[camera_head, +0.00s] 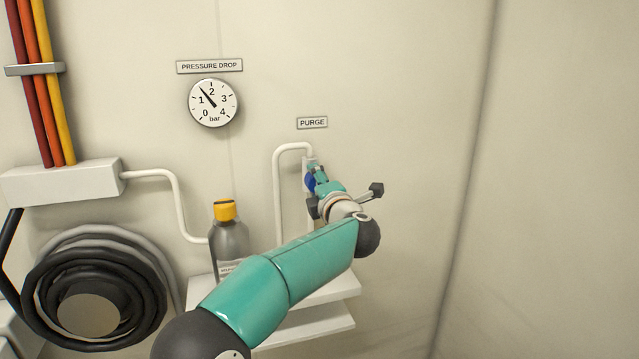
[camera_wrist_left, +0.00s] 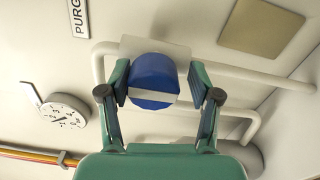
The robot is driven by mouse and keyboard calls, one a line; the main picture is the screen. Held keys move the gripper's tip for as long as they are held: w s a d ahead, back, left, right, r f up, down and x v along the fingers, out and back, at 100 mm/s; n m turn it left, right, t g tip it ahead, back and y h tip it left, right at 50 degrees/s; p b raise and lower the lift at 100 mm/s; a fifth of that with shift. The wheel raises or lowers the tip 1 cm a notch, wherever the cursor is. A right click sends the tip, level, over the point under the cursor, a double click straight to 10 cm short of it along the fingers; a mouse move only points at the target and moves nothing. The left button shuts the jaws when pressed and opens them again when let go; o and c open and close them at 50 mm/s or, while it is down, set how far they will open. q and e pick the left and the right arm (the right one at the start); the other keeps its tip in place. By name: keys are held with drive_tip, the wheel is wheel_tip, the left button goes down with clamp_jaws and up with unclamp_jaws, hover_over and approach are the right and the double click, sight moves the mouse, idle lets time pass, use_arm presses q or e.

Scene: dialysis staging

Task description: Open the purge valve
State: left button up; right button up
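The purge valve shows as a blue round knob (camera_wrist_left: 153,76) with a pale bar across its face, in front of a whitish plate. In the head view only a bit of the blue knob (camera_head: 310,183) shows below the PURGE label (camera_head: 312,122); my gripper hides the rest. My left gripper (camera_wrist_left: 158,72) has its two fingers apart, one on each side of the knob. The left finger is very close to the knob or touching it; a small gap shows at the right finger. In the head view my left gripper (camera_head: 316,174) is at the knob. My right gripper is not in view.
A white pipe (camera_head: 278,190) bends beside the valve. A pressure gauge (camera_head: 213,102) and a coiled black hose (camera_head: 140,300) are at left. The wall at right is clear.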

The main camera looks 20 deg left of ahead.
use_arm(q)
drive_tip(key=shift+o, duration=0.4)
drive_tip(key=shift+r, duration=0.15)
drive_tip(key=shift+s, duration=0.1)
drive_tip(key=v, duration=1.2)
